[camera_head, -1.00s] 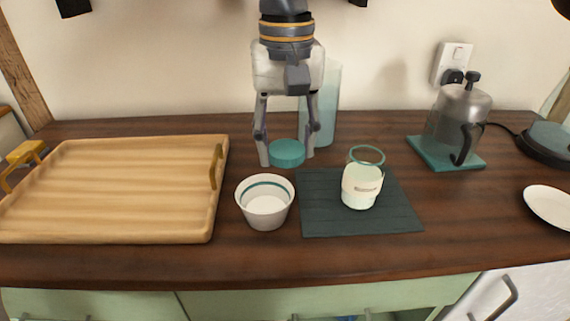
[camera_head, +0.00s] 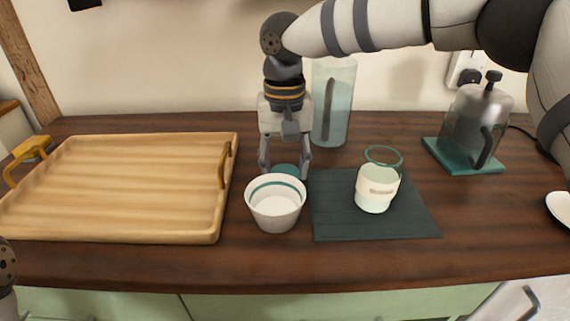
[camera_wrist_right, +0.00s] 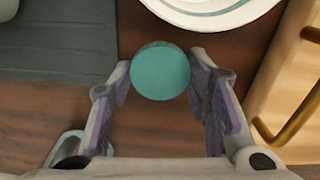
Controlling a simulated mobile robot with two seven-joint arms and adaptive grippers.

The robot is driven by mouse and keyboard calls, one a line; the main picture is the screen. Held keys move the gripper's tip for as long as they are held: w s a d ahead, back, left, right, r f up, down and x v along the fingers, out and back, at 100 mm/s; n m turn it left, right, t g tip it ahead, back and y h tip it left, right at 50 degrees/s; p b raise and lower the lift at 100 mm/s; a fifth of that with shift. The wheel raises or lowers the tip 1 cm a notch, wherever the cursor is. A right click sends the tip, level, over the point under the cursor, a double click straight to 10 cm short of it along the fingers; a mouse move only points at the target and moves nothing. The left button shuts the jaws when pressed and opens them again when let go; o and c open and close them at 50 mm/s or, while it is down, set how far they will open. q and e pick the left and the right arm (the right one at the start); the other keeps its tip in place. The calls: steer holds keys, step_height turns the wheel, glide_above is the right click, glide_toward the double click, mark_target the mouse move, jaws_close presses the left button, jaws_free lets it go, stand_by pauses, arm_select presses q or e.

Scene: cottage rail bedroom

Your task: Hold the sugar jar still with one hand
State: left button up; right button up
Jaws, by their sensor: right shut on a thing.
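The sugar jar appears to be the clear glass jar (camera_head: 377,189) with a teal rim, pale contents and a small label. It stands open on a dark slatted mat (camera_head: 330,222). My right gripper (camera_head: 285,172) is left of the jar and apart from it, pointing down behind the white bowl. It is shut on a round teal lid (camera_head: 286,170), which the bowl partly hides. In the right wrist view the lid (camera_wrist_right: 160,71) sits between the fingertips of the right gripper (camera_wrist_right: 162,78). My left gripper is out of view.
The white bowl (camera_head: 275,213) stands close in front of my right gripper. A wooden tray (camera_head: 130,227) fills the left side. A tall pitcher (camera_head: 334,110) stands behind, and a glass press (camera_head: 474,130) at right. Bare counter lies between mat and press.

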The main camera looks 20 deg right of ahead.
steer(key=o, duration=1.3)
